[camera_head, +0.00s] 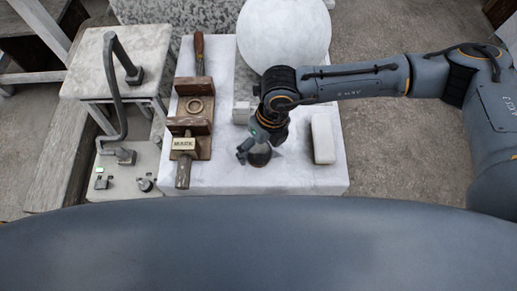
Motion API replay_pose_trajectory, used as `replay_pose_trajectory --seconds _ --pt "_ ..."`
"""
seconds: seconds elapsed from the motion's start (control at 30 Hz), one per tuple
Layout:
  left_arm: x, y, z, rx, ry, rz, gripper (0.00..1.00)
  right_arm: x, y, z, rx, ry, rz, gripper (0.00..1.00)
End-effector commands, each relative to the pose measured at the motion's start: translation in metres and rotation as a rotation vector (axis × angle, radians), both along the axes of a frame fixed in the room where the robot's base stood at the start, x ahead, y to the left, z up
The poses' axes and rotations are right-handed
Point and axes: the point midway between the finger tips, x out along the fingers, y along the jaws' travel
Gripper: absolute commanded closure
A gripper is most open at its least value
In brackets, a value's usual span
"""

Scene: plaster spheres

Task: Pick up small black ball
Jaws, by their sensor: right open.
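A small dark ball (260,158) lies on the white stone block (300,178), near its front middle. Its upper part is hidden by my right gripper (256,148), which comes down over it from the right arm. The right gripper is open, with one finger at the ball's left. I cannot tell whether the fingers touch the ball. My left gripper is not in view.
A large white sphere (284,32) stands at the back of the block. A white bar (323,138) lies right of the gripper. A wooden fixture (190,125) lies on the left. A grey metal stand (122,62) is further left.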

Motion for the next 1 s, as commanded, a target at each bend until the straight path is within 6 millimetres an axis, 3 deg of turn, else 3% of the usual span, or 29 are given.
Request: replay_pose_trajectory --seconds 0.1,0.37,0.77,1.0 --pt "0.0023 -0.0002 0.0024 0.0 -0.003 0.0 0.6 -0.001 0.0014 -0.0121 -0.001 0.0 -0.002 0.1" --pt "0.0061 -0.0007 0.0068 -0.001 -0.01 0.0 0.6 -0.0011 0.0019 -0.0142 0.0 0.0 -0.002 0.1" --pt "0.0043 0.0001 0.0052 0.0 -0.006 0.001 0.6 -0.001 0.0017 -0.0142 -0.001 0.0 -0.002 0.91" --pt "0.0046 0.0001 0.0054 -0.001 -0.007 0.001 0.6 -0.0006 0.002 -0.0129 0.001 -0.001 -0.002 0.91"
